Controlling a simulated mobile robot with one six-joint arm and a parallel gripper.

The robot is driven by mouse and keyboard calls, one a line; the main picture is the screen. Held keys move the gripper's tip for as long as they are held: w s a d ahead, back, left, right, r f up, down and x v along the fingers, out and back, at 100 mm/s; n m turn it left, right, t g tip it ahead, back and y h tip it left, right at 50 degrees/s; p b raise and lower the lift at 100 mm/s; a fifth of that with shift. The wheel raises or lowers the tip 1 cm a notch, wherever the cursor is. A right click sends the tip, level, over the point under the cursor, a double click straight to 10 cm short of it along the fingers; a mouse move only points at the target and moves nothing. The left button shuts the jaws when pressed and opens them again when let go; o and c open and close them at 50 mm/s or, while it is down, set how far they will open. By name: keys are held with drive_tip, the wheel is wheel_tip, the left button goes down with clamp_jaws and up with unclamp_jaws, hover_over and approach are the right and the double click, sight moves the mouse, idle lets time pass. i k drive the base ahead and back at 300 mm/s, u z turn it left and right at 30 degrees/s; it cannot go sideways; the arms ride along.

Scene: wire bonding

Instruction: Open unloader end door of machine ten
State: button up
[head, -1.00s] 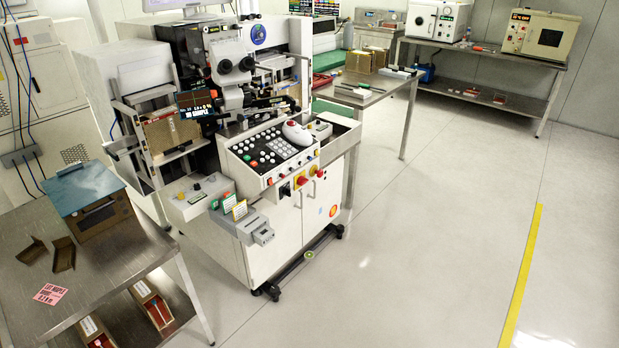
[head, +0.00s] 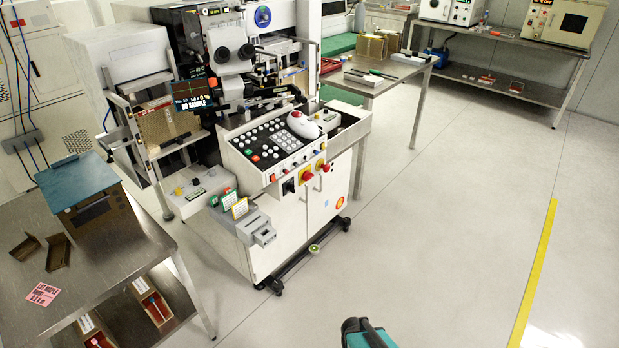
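A white wire bonding machine (head: 290,215) stands at centre-left on castors, with a sloped button panel, a trackball, red knobs and microscope eyepieces. I cannot read a number ten on it. Its left end has an open metal frame holding a brown magazine (head: 167,122). Two white cabinet doors (head: 317,208) on its front look shut. I cannot tell which part is the unloader end door. A teal and black part of my arm shows at the bottom edge, in front of and apart from the machine. No gripper fingers are in view.
A steel table (head: 110,270) at the left holds a blue-topped box (head: 88,200), brown brackets and a pink label. Another steel table (head: 385,84) stands behind the machine at the right, with a bench (head: 520,90) of ovens beyond. The floor at right is clear, with a yellow line (head: 535,270).

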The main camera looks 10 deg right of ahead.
sight(328, 195)
drive_tip(key=u, duration=0.6)
drive_tip(key=i, duration=0.75)
drive_tip(key=u, duration=0.35)
